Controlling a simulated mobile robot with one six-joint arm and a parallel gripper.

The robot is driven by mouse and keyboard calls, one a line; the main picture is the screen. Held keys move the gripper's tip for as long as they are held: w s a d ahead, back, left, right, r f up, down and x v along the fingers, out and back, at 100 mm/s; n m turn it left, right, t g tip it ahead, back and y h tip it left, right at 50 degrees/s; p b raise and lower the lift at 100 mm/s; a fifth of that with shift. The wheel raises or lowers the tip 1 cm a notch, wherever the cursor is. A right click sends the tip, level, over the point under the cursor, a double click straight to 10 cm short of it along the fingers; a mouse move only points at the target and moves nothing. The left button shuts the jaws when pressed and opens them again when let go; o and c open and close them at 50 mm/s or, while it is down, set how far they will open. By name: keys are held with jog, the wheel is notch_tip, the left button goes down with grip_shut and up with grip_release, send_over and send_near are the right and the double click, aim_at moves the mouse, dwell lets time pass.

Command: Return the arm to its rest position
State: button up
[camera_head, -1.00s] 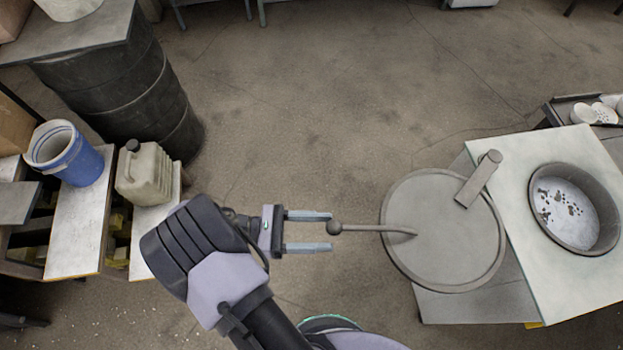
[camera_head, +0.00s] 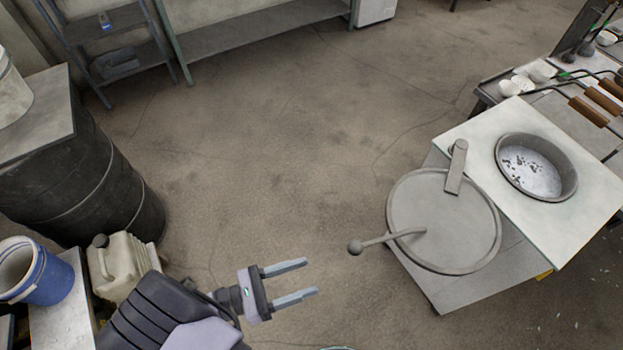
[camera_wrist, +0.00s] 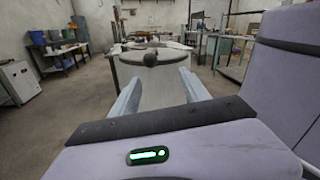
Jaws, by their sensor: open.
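My gripper (camera_head: 305,279) is open and empty, with its two grey-blue fingers pointing right over the floor in the head view. In the wrist view my gripper (camera_wrist: 160,85) shows its spread fingers with nothing between them.
A white board (camera_head: 570,215) holds a round pan (camera_head: 537,168) with dark bits. At left stand a dark barrel (camera_head: 100,190), a beige jerrycan (camera_head: 122,262) and a blue bucket (camera_head: 45,280). Shelving (camera_head: 110,50) stands at the back. The middle floor is clear.

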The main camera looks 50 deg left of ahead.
jog(key=w+d+r+m+g+b, duration=0.5)
jog(key=w+d+r+m+g, duration=0.7)
jog(key=w+d+m+g, duration=0.45)
jog(key=s+d+r+m+t+y+b, duration=0.1)
jog(key=d+r+m+t+y+b, duration=0.1)
jog(key=d+m, duration=0.4)
jog(key=s+d+r+m+t+y+b, duration=0.2)
jog(key=d+r+m+t+y, duration=0.2)
jog(key=m, duration=1.1)
notch_tip(320, 180, up, 2)
jog(key=d+y, duration=0.2)
jog(key=y, duration=0.1)
jog(key=shift+d+r, duration=0.1)
